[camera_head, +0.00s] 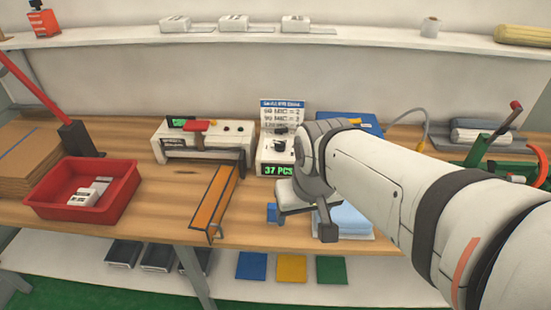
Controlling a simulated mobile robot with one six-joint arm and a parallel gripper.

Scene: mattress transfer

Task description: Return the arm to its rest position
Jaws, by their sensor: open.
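My arm (400,190) reaches in from the lower right, across the right half of the wooden bench. My gripper (304,222) is at its end, low over the front part of the bench and pointing down. It is open, with nothing seen between its fingers. One dark fingertip shows clearly; the other side is harder to make out. Just right of the gripper, a light blue folded stack (348,222) lies on the bench, partly hidden by my arm. A small blue block (272,213) is just left of the gripper.
A counting scale (272,170) reading "37 PCS" stands behind the gripper. Green-handled equipment (505,150) stands right. Shelves run above (330,36) and below (370,284).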

